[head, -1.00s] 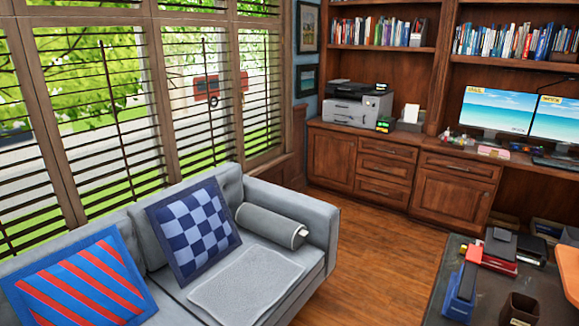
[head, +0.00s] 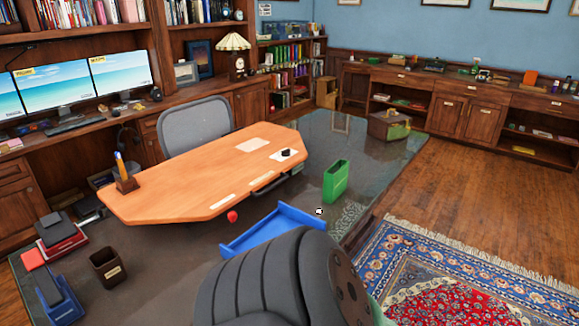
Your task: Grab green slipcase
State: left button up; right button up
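A green slipcase (head: 336,181) stands upright in the head view, right of the middle, just past the right end of the orange-brown desk. It is on the dark grey floor covering and looks open at the top. What it holds, if anything, is too small to tell. Neither of my grippers shows in this view.
The wooden desk (head: 190,185) is left of the slipcase, with a grey chair (head: 196,125) behind it. A blue tray (head: 272,232) lies in front of the slipcase. A patterned rug (head: 455,270) is at right. Wooden floor (head: 480,190) is clear at right.

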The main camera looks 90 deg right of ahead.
aim_at(334, 186)
jog(key=z, duration=3.1)
